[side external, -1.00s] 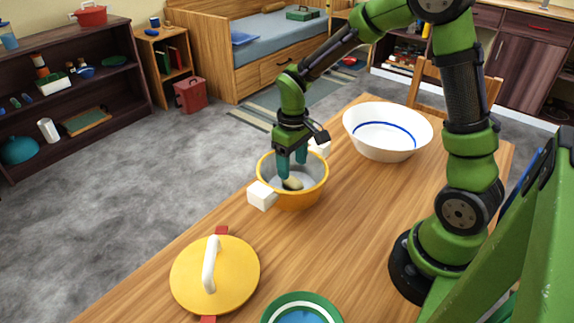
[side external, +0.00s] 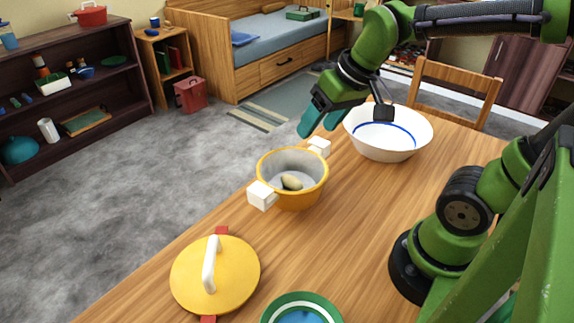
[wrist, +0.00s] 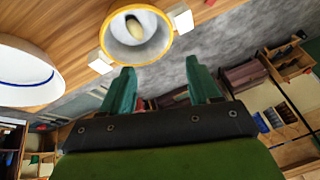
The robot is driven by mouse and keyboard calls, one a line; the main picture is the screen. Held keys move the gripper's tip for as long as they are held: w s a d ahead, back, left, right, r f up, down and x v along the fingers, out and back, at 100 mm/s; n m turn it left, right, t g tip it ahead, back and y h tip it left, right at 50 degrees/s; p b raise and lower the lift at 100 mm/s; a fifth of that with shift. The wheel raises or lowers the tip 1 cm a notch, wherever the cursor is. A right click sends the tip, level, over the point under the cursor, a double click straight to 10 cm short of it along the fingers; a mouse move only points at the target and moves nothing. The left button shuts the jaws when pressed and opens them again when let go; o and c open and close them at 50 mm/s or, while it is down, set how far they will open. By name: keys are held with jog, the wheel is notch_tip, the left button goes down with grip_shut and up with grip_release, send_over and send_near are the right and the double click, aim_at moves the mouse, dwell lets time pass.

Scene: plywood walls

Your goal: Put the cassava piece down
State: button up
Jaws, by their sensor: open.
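The cassava piece (side external: 291,182), pale and oblong, lies on the bottom inside the yellow pot (side external: 291,199) with white block handles. It also shows inside the pot in the wrist view (wrist: 134,27). My gripper (side external: 318,124) is open and empty, above and behind the pot in the side view, tilted outward and apart from it. In the wrist view its two teal fingers (wrist: 163,86) stand apart with nothing between them.
A white bowl (side external: 388,151) with a blue line stands right of the pot. A yellow lid (side external: 233,281) with a white handle and a green-rimmed dish (side external: 301,299) lie at the front of the wooden table (side external: 345,230). A chair (side external: 457,90) stands behind.

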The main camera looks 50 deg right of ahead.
jog(key=s, duration=0.1)
jog(key=s+a+t, duration=0.1)
jog(key=s+r+m+t, duration=0.1)
jog(key=s, duration=0.1)
jog(key=shift+a+y, duration=0.15)
jog(key=shift+y, duration=0.25)
